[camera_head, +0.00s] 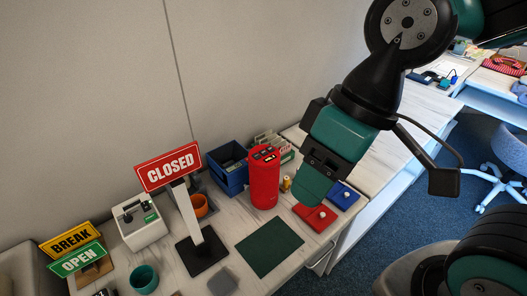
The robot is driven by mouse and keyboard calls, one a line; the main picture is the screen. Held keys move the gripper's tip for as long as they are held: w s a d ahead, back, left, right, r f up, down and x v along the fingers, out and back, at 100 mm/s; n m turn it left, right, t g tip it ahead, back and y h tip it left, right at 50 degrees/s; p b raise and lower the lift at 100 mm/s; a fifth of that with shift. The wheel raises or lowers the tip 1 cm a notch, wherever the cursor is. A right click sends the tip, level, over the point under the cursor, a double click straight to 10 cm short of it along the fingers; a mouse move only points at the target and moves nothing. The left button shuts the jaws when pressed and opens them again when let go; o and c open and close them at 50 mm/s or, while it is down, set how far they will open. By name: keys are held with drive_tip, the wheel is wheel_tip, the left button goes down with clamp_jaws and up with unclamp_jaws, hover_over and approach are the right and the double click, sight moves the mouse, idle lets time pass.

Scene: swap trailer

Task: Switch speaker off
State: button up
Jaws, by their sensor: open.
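A red upright cylinder (265,182), which looks like the speaker, stands on the table against the wall side. Its dark top carries small controls, too small to read, so I cannot tell whether it is on or off. My gripper (314,188) points down just right of the cylinder, apart from it in the picture. It is open, with nothing seen between its fingers; they are seen nearly edge-on.
A red button box (317,218) and a blue one (343,196) lie below my gripper. A dark green mat (269,248) lies bare in front.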

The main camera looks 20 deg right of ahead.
clamp_jaws()
idle(1.4)
